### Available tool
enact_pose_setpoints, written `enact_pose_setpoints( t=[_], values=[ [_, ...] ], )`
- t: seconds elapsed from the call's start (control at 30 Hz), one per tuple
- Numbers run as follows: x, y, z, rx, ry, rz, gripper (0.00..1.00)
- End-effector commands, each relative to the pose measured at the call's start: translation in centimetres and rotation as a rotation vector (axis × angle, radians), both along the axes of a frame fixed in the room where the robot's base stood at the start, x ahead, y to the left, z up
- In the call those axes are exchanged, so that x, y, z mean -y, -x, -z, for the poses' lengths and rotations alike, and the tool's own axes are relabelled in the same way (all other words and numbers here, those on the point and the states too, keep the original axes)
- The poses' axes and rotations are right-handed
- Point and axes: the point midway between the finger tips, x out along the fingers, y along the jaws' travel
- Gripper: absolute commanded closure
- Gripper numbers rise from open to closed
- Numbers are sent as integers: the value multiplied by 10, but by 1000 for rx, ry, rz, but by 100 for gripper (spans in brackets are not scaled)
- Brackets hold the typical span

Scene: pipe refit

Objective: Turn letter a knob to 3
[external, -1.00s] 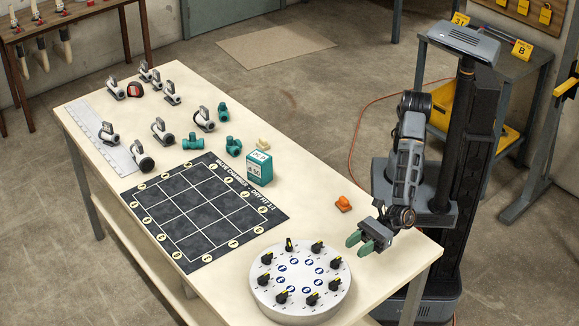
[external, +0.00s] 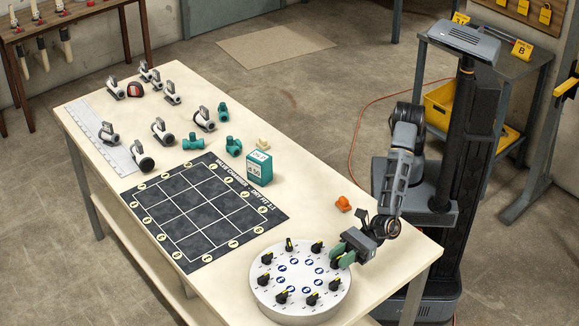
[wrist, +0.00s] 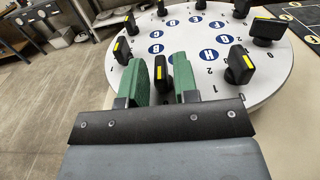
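A round white dial plate (external: 300,310) stands on the near right end of the table and carries several black knobs with yellow marks and a ring of blue letter discs. My gripper (external: 341,257) is over the dial's right edge with green fingers. In the wrist view, the open fingers (wrist: 161,75) stand on either side of one black knob (wrist: 160,73), with visible gaps at both sides. That knob's yellow mark points roughly along the fingers. The finger pads partly hide the numbers around it.
Neighbouring knobs (wrist: 122,50) (wrist: 238,65) stand close on both sides. An orange part (external: 343,204), a teal box (external: 260,168) and a dark grid mat (external: 205,212) lie farther back on the table. Grey valves and teal fittings fill the far end.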

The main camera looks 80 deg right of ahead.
Motion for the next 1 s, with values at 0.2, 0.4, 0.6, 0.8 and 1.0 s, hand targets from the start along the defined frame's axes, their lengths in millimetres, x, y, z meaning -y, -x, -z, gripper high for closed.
enact_pose_setpoints(
  t=[0.2,0.4,0.6,0.8,1.0],
  values=[
    [0,0,0,0,0,0,93],
    [0,0,0,0,0,0,100],
    [-1,1,0,-1,-1,19,100],
    [-3,3,-1,-1,-1,116,100],
    [-5,5,0,-3,0,284,100]
  ],
)
